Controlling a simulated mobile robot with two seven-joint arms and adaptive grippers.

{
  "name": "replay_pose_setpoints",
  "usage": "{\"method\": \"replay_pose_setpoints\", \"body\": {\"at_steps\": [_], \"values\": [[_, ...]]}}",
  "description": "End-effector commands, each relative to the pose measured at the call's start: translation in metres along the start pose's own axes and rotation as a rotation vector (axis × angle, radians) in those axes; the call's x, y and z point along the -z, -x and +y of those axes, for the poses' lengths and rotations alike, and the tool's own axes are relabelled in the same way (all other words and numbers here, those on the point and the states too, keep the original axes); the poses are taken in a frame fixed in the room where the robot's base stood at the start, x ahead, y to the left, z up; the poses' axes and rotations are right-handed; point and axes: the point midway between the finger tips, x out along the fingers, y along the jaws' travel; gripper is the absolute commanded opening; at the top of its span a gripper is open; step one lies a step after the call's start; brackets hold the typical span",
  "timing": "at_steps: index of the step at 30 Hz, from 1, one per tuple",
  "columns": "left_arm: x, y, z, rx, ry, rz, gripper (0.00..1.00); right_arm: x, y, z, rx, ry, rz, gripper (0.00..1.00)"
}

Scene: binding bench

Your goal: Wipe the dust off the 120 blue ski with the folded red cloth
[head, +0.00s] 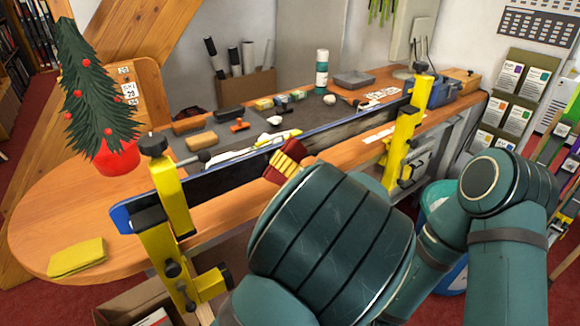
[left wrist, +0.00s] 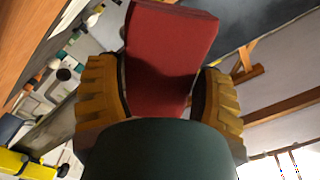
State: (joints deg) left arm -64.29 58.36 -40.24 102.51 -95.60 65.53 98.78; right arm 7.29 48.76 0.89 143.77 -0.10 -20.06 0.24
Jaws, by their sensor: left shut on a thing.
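The blue ski (head: 228,177) is clamped on its edge along the bench front, with its dark face toward me. A greyish, dusty-looking stretch (head: 345,130) shows on that face, right of my left gripper. My left gripper (head: 287,160) is in front of the ski's middle, its yellow fingers shut on the folded red cloth (head: 272,175). The red cloth (left wrist: 172,50) stands out beyond the fingers in the left wrist view, near a dark grey surface at upper right. Whether the cloth touches the ski I cannot tell. My right gripper is not in view.
Yellow clamps (head: 172,200) and (head: 408,125) hold the ski at either side. A folded yellow cloth (head: 77,257) lies on the bench's left end. A small tree in a red pot (head: 117,158) stands behind it. Brushes, blocks and a bottle (head: 321,70) occupy the bench behind the ski.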

Motion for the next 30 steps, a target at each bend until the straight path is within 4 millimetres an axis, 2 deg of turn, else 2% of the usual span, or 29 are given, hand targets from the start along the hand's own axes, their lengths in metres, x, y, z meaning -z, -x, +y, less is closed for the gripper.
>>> {"method": "replay_pose_setpoints", "body": {"at_steps": [20, 30], "values": [[0.001, -0.011, 0.000, 0.000, 0.001, 0.001, 0.42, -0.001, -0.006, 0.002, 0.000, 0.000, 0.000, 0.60], [0.015, -0.010, 0.017, 0.000, 0.003, 0.001, 0.42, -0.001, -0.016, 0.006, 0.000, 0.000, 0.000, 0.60]]}}
